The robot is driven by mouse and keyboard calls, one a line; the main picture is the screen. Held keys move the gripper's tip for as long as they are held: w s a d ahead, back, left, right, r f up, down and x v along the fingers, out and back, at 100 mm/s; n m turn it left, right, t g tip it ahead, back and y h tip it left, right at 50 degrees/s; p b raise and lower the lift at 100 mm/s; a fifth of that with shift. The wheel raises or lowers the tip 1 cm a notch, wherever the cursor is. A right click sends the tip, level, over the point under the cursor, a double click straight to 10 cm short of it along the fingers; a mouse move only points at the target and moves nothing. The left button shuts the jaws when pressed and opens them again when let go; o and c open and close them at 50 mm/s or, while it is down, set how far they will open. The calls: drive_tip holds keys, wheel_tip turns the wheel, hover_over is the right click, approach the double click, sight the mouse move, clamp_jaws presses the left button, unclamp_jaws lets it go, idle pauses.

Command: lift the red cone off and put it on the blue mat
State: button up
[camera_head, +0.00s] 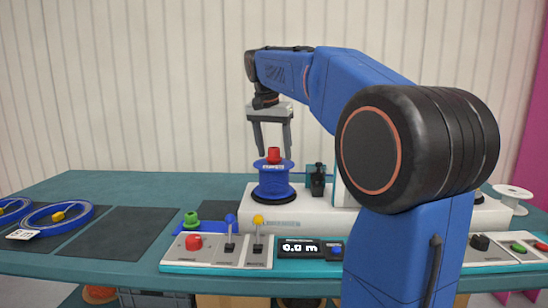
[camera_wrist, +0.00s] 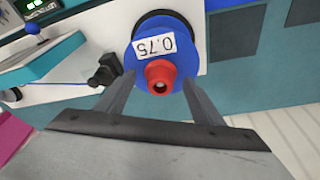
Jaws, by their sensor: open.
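The red cone (camera_head: 273,155) sits on top of a blue reel (camera_head: 272,181), which stands upright on a black base. In the wrist view the red cone (camera_wrist: 160,76) is at the centre of the reel's blue top flange, beside a white label reading 0.75. My gripper (camera_head: 275,154) is open and points down over the cone. In the wrist view its fingertips (camera_wrist: 159,80) lie on either side of the cone, apart from it; their exact height is unclear. A small blue patch, perhaps the blue mat (camera_head: 180,229), shows under a green cone (camera_head: 192,219) left of the reel, partly hidden behind the control panel.
A control panel (camera_head: 218,258) with a red button and levers stands in front of the reel. A black clamp-like part (camera_head: 318,179) is close to the reel's right. Blue cable coils (camera_head: 62,218) lie at the left. A dark mat (camera_head: 118,232) is bare.

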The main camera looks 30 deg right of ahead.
drive_tip(key=shift+c, duration=0.2)
drive_tip(key=c, duration=1.1)
drive_tip(key=shift+r, duration=0.15)
wheel_tip(320, 180, up, 10)
drive_tip(key=shift+f, duration=0.1)
drive_tip(key=shift+o, duration=1.1)
drive_tip(key=shift+c, duration=1)
